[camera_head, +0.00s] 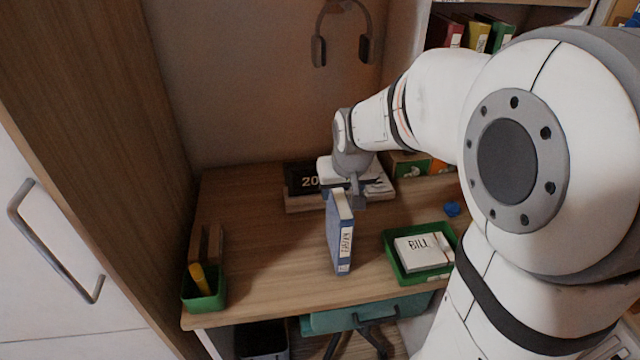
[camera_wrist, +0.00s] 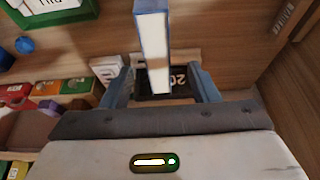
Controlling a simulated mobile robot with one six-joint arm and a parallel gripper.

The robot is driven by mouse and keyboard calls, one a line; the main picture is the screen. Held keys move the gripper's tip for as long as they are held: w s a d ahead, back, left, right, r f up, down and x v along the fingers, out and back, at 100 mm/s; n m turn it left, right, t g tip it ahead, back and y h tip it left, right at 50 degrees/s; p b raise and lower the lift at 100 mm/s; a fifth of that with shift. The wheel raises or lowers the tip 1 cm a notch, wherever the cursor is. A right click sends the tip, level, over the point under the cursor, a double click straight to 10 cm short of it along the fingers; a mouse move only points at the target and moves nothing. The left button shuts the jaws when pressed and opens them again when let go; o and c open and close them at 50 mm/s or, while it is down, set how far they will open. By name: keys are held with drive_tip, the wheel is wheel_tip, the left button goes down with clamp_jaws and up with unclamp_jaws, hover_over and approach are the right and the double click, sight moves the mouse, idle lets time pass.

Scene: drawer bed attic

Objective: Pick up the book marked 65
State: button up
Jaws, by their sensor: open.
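A blue book (camera_head: 333,235) with white pages stands upright on the wooden desk, its white spine label facing front. The label's print is too small to read surely, and I cannot make out a 65. My gripper (camera_head: 350,190) is at the far upper end of this book. In the wrist view my gripper (camera_wrist: 163,88) is open, with one blue-grey finger on each side of the book (camera_wrist: 153,45). Gaps show between the fingers and the book. The arm hides part of the desk's right side.
A black sign reading 20 (camera_head: 301,179) stands behind the book. A green tray (camera_head: 398,269) with a BILL card lies right; a green pen cup (camera_head: 204,292) stands left. A small blue object (camera_head: 451,209) lies near the tray. Bare desk (camera_head: 270,250) lies left of the book.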

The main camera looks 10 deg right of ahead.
drive_tip(key=shift+w+f, duration=0.6)
drive_tip(key=shift+f, duration=0.2)
drive_tip(key=x, duration=0.6)
drive_tip(key=shift+d+f, duration=0.15)
drive_tip(key=shift+f, duration=0.05)
drive_tip(key=shift+f, duration=0.25)
clamp_jaws()
idle(0.4)
